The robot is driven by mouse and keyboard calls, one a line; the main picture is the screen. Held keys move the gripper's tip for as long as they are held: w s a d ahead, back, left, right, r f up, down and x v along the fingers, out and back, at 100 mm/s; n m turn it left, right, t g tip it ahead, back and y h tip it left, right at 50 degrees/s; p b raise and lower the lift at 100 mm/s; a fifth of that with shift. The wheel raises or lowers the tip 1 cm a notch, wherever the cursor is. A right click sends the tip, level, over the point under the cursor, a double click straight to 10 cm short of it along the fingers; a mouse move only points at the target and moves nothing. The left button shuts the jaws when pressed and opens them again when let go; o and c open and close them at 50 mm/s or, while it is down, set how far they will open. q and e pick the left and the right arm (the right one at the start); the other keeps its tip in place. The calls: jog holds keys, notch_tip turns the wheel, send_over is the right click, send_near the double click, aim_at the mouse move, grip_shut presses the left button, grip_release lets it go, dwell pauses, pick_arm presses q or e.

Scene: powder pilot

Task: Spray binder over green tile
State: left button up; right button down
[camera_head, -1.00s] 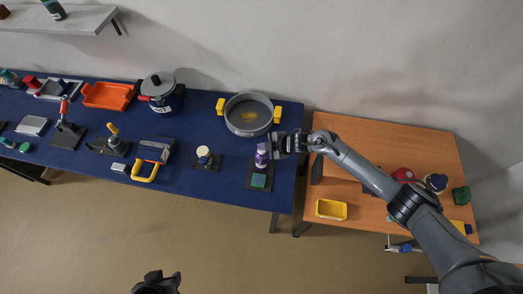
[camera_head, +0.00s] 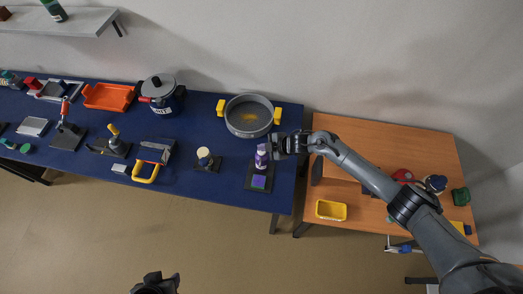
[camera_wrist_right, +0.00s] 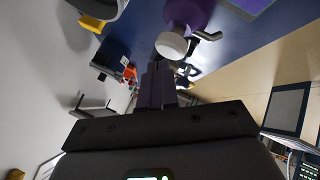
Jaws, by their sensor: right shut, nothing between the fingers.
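A purple spray bottle (camera_head: 261,157) with a pale top stands on a dark mat (camera_head: 252,178) near the right end of the blue table. The tile (camera_head: 258,182) lies on the mat just in front of the bottle and now looks purple. My right gripper (camera_head: 275,146) is beside the bottle's upper part, on its right, shut and empty. In the right wrist view its fingers (camera_wrist_right: 157,85) are together, close to the bottle's white top (camera_wrist_right: 171,46); I cannot tell whether they touch. My left gripper (camera_head: 157,283) shows only partly at the bottom edge; its jaws are unclear.
A grey round pan (camera_head: 249,131) with yellow handles stands behind the bottle. A small stand with a pale knob (camera_head: 204,156) is to the left. An orange wooden table (camera_head: 378,222) with a yellow tray (camera_head: 331,210) adjoins on the right.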

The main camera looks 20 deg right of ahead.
jog(key=shift+r+p, duration=0.3)
jog(key=shift+r, duration=0.25)
notch_tip(320, 180, up, 6)
jog(key=p, duration=0.5)
dwell(0.5)
